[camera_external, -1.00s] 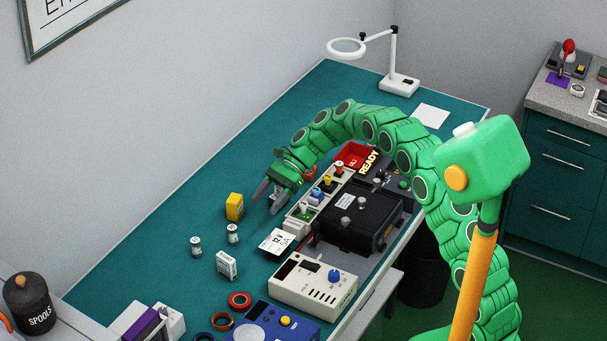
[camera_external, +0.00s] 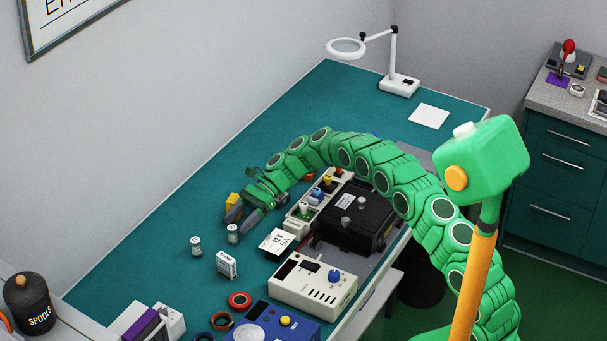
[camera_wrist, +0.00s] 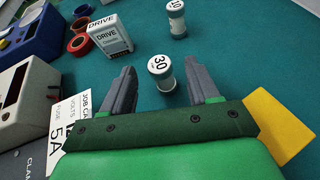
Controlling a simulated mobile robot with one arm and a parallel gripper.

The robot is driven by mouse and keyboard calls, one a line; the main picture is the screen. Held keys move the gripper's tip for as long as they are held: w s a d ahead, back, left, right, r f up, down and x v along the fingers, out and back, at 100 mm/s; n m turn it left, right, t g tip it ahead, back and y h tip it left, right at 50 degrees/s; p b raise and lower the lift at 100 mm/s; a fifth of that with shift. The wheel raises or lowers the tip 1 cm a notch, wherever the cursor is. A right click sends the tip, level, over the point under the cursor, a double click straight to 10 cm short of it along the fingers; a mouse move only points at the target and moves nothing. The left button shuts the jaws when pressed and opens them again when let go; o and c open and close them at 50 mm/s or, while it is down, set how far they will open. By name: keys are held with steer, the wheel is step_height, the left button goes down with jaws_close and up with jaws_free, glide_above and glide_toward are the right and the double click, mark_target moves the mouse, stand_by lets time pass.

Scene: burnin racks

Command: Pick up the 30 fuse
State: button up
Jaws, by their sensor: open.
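The 30 fuse (camera_wrist: 161,72) is a small white and silver cylinder with "30" on its end cap. In the wrist view it stands just ahead of and between my gripper's (camera_wrist: 163,82) open fingers, apart from both. In the external view the same fuse (camera_external: 233,233) stands upright on the teal bench, close by my gripper (camera_external: 241,221). Another fuse, marked 10 (camera_wrist: 176,18), stands farther off in the wrist view and to the left in the external view (camera_external: 195,246).
A white Drive box (camera_wrist: 110,36) stands left of the fuse in the wrist view. A yellow box (camera_wrist: 281,127) is close on the right. A white job card (camera_external: 277,242), a beige meter (camera_external: 312,285) and a black device (camera_external: 353,218) lie to the right in the external view.

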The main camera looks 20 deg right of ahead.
mark_target(234, 226)
steer(key=shift+x, duration=2.5)
steer(key=c, duration=1.1)
steer(key=shift+o, duration=0.2)
steer(key=shift+r, duration=0.1)
